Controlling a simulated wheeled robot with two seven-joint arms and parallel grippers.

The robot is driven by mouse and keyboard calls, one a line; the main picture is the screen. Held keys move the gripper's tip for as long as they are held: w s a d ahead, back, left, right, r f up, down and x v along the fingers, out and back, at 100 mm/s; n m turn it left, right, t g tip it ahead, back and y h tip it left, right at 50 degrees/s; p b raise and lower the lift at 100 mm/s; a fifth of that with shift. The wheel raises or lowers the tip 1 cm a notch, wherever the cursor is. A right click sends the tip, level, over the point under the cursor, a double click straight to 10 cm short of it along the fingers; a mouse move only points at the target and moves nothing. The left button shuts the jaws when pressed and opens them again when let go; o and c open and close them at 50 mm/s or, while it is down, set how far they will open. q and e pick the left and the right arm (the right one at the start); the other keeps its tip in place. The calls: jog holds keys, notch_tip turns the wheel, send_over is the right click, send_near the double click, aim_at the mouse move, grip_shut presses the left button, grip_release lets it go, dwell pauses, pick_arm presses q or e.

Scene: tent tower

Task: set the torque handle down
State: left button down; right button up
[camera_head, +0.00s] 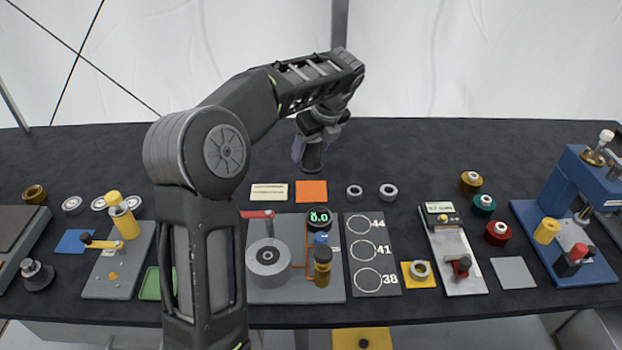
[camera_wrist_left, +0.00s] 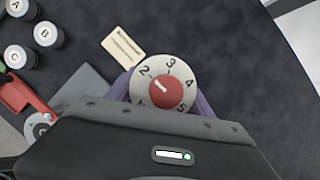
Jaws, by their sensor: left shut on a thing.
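The torque handle shows in the left wrist view as a round white dial (camera_wrist_left: 147,75) with numbers around a red centre. My left gripper (camera_wrist_left: 165,98) is shut on it, with purple fingers on both sides of the dial. In the head view, my left gripper (camera_head: 309,150) is over the back part of the table, and the dark body of the torque handle (camera_head: 313,160) points down below it. I cannot tell whether its lower end touches the table. My right gripper is not in view.
A cream label card (camera_head: 269,192) and an orange square (camera_head: 311,191) lie just in front of the handle. Two grey rings (camera_head: 354,191) are to the right. Fixtures and a board with circles (camera_head: 373,255) line the front. The dark table (camera_head: 420,150) is clear at back right.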

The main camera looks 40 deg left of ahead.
aim_at(311, 161)
pick_arm(q)
jog(key=shift+f, duration=1.95)
jog(key=shift+f, duration=0.1)
jog(key=shift+f, duration=1.75)
jog(key=shift+f, duration=0.15)
jog(key=shift+c, duration=2)
grip_release()
jog(key=v, duration=1.2)
